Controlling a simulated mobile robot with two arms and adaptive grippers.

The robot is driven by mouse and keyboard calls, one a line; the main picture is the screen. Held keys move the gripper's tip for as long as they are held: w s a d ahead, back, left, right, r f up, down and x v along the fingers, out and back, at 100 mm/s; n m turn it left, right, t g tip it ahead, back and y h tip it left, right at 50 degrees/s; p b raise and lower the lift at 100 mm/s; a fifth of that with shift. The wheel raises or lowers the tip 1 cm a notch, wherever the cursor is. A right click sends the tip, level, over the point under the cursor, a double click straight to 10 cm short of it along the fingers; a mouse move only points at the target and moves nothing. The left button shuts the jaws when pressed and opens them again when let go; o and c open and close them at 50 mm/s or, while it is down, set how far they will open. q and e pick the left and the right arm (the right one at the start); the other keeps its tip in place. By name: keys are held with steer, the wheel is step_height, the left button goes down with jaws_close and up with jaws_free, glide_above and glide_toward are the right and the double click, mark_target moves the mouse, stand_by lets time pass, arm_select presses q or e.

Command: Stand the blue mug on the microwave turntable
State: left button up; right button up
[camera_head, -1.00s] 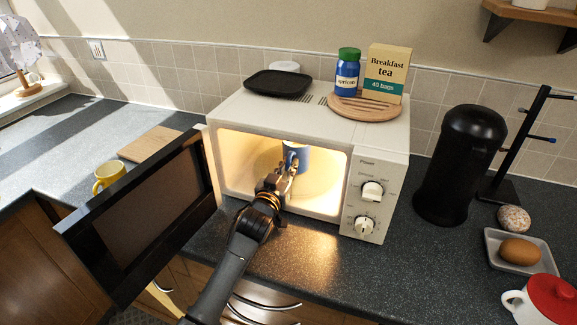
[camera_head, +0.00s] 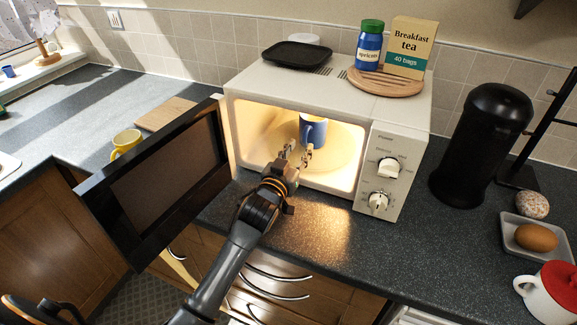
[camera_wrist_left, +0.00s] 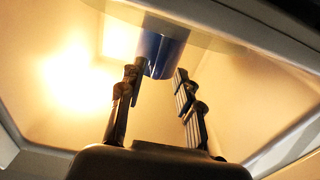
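The blue mug (camera_head: 313,131) stands upright on the turntable (camera_head: 343,148) inside the lit microwave (camera_head: 300,188). The mug also shows in the left wrist view (camera_wrist_left: 158,52), where the picture is upside down and the turntable (camera_wrist_left: 215,38) is at the top. My left gripper (camera_head: 297,151) is at the microwave's opening, in front of the mug. Its two fingers are spread, with an empty gap between them in the left wrist view (camera_wrist_left: 157,88). The fingers look clear of the mug. My right gripper is not in view.
The microwave door (camera_head: 160,185) hangs wide open at left. A yellow mug (camera_head: 126,143) and a wooden board (camera_head: 166,112) are behind it. A black bin (camera_head: 482,145), a tray (camera_head: 512,238) with an egg and a red-lidded pot (camera_head: 550,292) are at right.

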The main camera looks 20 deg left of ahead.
arm_select(q)
steer(key=s, duration=0.7)
steer(key=shift+s+a+b, duration=0.15)
steer(key=shift+s+b, duration=0.05)
steer(key=shift+b, duration=0.2)
